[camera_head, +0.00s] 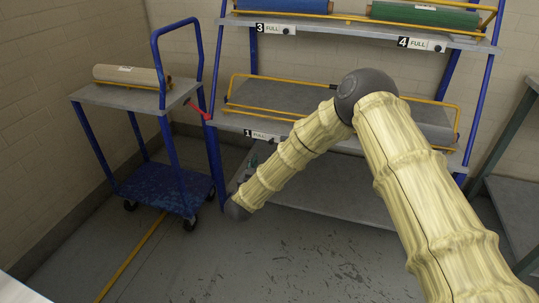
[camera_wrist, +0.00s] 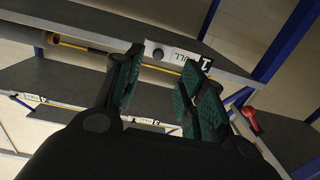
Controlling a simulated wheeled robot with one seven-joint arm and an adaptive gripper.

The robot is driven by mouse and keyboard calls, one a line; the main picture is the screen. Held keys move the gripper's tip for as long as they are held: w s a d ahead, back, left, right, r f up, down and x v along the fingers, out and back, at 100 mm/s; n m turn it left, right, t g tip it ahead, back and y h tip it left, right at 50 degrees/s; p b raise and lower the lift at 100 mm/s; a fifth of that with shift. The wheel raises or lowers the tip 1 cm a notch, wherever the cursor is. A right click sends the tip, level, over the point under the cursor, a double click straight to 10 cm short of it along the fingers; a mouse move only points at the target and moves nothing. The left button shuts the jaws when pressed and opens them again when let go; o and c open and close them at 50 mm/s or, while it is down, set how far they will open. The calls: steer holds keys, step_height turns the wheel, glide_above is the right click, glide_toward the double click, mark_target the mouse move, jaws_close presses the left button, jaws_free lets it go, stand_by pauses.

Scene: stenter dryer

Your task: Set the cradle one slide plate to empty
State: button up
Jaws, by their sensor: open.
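The cradle one slide plate (camera_head: 264,135) is on the front edge of the rack's lower shelf, beside the number 1 label, and reads FULL. In the wrist view the slide plate (camera_wrist: 188,63) shows FULL, with a dark round knob (camera_wrist: 158,54) at one end. My gripper (camera_wrist: 163,78) is open, its green-padded fingers apart on either side of the plate area. I cannot tell whether they touch it. In the head view my arm hides most of the gripper and covers part of the shelf edge. The cradle's shelf (camera_head: 262,93) looks bare behind its yellow rail.
A blue trolley (camera_head: 168,99) with a beige roll (camera_head: 132,75) stands left, its red handle (camera_head: 199,110) close to the rack. Above are a blue roll (camera_head: 283,5), a green roll (camera_head: 424,15) and plates three (camera_head: 276,29) and four (camera_head: 426,44), both reading FULL.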

mark_target(270, 143)
steer(key=shift+h, duration=0.4)
steer(key=x, duration=0.3)
steer(key=b+x, duration=0.1)
steer(key=x, duration=0.3)
steer(key=r+b+x, duration=0.1)
steer(key=x, duration=0.3)
steer(key=shift+w+a, duration=0.15)
steer(key=shift+w, duration=0.15)
jaws_close()
